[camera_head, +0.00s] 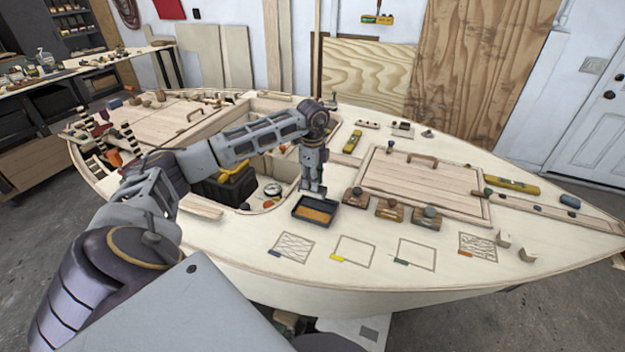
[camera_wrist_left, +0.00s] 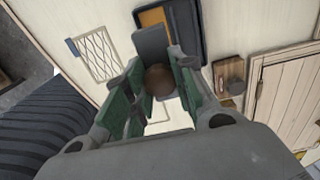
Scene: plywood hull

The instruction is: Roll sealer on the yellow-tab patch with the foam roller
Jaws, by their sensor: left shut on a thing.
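The yellow-tab patch (camera_head: 354,250) is a plain outlined square on the pale deck, with its yellow tab at the lower left corner. A dark tray (camera_head: 301,215) with an orange-brown floor lies behind and left of it; the tray also shows in the wrist view (camera_wrist_left: 202,30). My left gripper (camera_head: 313,188) points down at the tray's back edge. In the wrist view its fingers (camera_wrist_left: 158,85) are shut around a brown rounded end (camera_wrist_left: 160,80), which looks like the foam roller's handle. The roller's foam part is hidden. My right gripper is out of view.
A hatched blue-tab patch (camera_head: 292,247) lies left of the yellow one, a plain green-tab patch (camera_head: 415,254) right, and a marked orange-tab patch (camera_head: 478,246) farther right. Knobbed blocks (camera_head: 389,209) stand right of the tray. An open cockpit (camera_head: 277,172) lies behind it.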

